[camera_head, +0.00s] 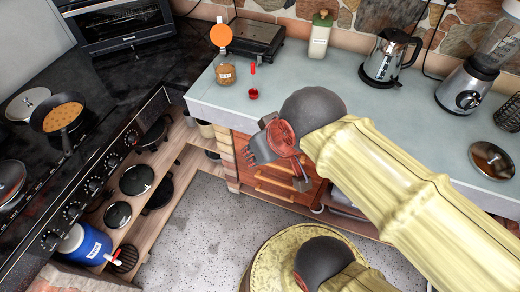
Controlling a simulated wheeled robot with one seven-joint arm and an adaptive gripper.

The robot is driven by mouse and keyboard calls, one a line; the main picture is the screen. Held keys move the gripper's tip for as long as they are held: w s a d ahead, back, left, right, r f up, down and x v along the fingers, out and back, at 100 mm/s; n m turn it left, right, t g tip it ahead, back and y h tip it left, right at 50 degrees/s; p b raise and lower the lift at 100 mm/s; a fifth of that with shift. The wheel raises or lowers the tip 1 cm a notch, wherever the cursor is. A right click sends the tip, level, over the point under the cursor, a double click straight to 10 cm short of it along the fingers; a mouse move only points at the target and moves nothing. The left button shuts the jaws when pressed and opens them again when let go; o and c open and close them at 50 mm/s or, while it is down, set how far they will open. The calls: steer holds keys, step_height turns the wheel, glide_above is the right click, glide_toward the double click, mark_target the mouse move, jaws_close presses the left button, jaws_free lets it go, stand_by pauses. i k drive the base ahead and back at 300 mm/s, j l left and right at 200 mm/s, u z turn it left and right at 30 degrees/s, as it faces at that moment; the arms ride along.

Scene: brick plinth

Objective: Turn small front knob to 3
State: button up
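A row of several dark round knobs with light markings runs along the front panel (84,196) of the black stove at the left. The nearest knob (50,239) is at the lower left and the farthest knob (132,137) is near the worktop corner. The knobs look alike in size here, and I cannot read their numbers or settings. My gripper (277,166) is in front of the grey worktop's edge, well to the right of the knobs and touching none of them. Its fingers look spread apart with nothing between them.
A pan with food (64,117) sits on the stove top. The grey worktop (225,98) carries a kettle (390,57), a blender (467,88) and jars. Speckled floor (195,225) lies clear between.

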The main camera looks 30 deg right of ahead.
mark_target(113, 162)
steer(key=u, duration=1.25)
